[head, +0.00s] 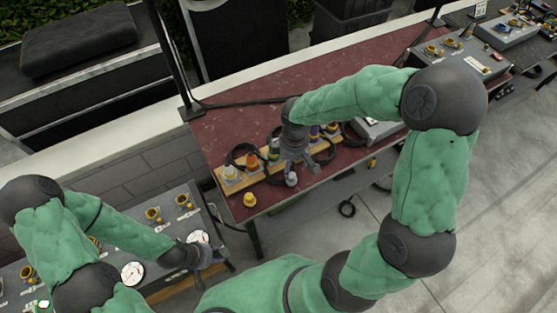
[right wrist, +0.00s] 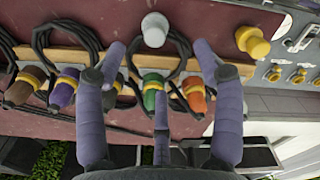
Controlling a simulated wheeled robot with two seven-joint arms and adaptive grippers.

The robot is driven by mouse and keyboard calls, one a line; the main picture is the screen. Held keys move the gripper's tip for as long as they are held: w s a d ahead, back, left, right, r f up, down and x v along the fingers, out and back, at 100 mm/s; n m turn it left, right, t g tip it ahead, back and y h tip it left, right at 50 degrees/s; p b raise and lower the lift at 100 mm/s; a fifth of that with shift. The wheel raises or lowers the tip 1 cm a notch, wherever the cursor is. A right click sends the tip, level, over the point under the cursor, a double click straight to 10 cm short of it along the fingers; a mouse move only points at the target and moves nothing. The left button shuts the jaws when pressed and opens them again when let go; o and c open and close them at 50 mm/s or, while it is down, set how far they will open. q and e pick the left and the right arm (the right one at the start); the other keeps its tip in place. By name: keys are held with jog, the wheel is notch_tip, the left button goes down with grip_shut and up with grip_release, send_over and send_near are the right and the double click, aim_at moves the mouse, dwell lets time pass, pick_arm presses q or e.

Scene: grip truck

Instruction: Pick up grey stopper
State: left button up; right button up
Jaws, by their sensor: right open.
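The grey stopper (head: 291,179) stands near the front edge of the red table. It also shows in the right wrist view (right wrist: 155,29), at the top centre, just beyond my fingertips. My right gripper (right wrist: 160,62) is open and empty, with its fingers spread and pointing toward the stopper without enclosing it. In the head view my right gripper (head: 294,163) hangs over the table close beside the stopper. My left gripper (head: 212,254) is at the lower left, by the edge of the grey panel, away from the stopper; its finger opening is unclear.
A yellow stopper (right wrist: 253,42) stands to the right of the grey one in the right wrist view. A wooden strip (right wrist: 60,56) carries several coloured connectors, including green (right wrist: 152,95) and orange (right wrist: 195,94), with black cable loops around them. A grey panel (head: 170,206) stands at left.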

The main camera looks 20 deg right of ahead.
aim_at(291, 175)
jog(key=shift+w, duration=0.2)
notch_tip(291, 175, down, 4)
jog(key=shift+s+f+b, duration=0.1)
jog(key=shift+f+b, duration=0.15)
jog(key=shift+b, duration=0.4)
jog(key=shift+w+d+f+b, duration=0.1)
jog(key=shift+f+b, duration=0.35)
jog(key=shift+f, duration=1)
jog(key=shift+w+d+f+b, duration=0.1)
jog(key=shift+f+b, duration=0.3)
jog(key=shift+f, duration=1.05)
jog(key=c, duration=1.3)
